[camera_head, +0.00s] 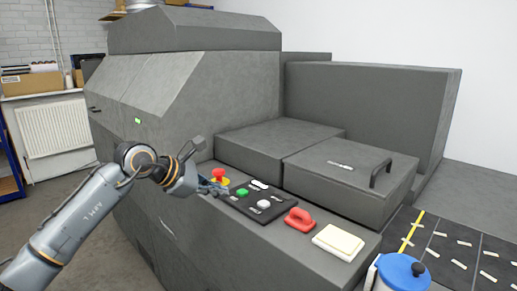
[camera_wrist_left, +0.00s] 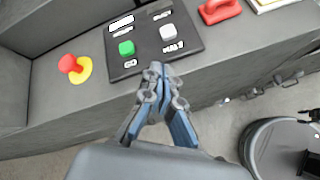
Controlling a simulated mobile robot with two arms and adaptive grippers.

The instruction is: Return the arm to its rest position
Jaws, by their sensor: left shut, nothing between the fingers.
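My left arm comes in from the left in the head view. Its gripper (camera_head: 222,188) is shut and empty in front of the dark button panel (camera_head: 229,199). In the left wrist view the closed fingertips (camera_wrist_left: 162,72) point at the near edge of the panel (camera_wrist_left: 185,45), close to the green button (camera_wrist_left: 126,48) and the white button (camera_wrist_left: 167,32). Whether they touch the panel cannot be told. A red knob on a yellow base (camera_wrist_left: 72,65) is to the left. My right gripper does not show.
A large grey machine (camera_head: 200,90) fills the middle. A red handle (camera_head: 299,219) and a pale pad (camera_head: 338,242) lie right of the panel. A blue-lidded container (camera_head: 402,268) stands at the lower right. Open floor lies in front of the machine.

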